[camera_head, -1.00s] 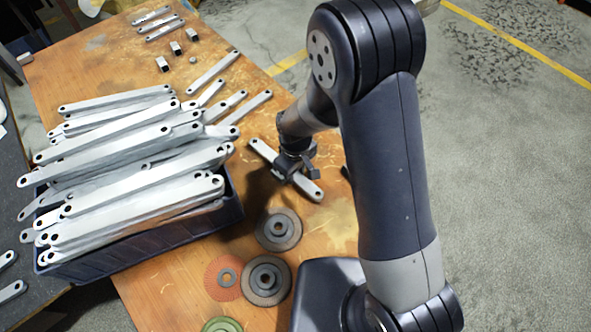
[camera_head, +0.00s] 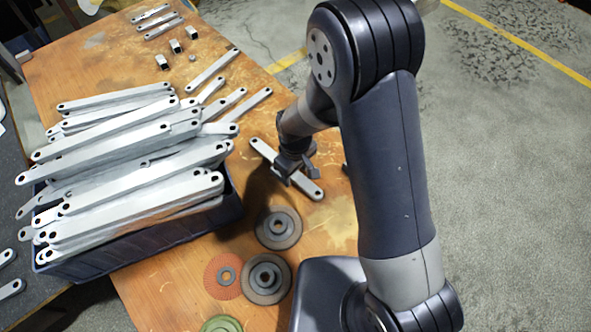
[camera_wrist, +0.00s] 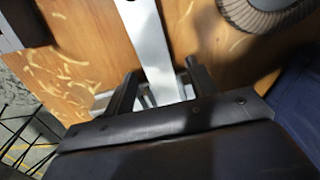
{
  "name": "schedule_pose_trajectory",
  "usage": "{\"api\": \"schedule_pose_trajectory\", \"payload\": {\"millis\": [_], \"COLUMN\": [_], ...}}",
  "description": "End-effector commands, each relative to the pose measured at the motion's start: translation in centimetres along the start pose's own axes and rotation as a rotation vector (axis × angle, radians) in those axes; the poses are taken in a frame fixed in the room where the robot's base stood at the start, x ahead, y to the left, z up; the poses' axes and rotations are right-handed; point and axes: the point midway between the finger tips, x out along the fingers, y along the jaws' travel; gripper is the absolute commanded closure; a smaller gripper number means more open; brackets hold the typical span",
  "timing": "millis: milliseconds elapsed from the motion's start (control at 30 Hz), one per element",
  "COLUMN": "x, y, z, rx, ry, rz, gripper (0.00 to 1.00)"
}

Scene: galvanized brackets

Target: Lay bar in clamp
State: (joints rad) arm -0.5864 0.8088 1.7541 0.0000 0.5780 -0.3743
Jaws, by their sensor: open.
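A flat grey bar (camera_head: 264,151) with a hole at each end lies on the wooden table, right of the heap of bars. My gripper (camera_head: 296,176) is open over its middle in the head view, hiding that part. In the wrist view, the bar (camera_wrist: 148,38) runs between the two separated fingers of my gripper (camera_wrist: 161,76). Neither finger clearly touches it. I cannot clearly identify the clamp. A dark block, partly in view (camera_wrist: 18,22), stands at the upper left of the wrist view.
A dark blue bin (camera_head: 100,266) heaped with grey bars stands at the left. Grinding discs (camera_head: 278,228) lie in front of the bar. Several loose bars (camera_head: 212,69) and small metal blocks (camera_head: 176,46) lie farther back. The bare table (camera_head: 330,222) shows right of the discs.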

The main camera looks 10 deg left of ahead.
Motion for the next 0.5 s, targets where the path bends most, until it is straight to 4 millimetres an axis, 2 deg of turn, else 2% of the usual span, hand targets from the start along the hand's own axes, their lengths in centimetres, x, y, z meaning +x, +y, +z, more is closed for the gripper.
{"api": "schedule_pose_trajectory", "payload": {"millis": [167, 267, 500], "x": [-0.1, -1.0, -5.7], "y": [0.0, 0.0, 0.0], "z": [0.0, 0.0, -0.1], "rx": [0.0, 0.0, 0.0], "ry": [-0.001, 0.002, 0.004], "rz": [0.0, 0.001, 0.002], "gripper": [0.46, 0.46, 0.46]}}
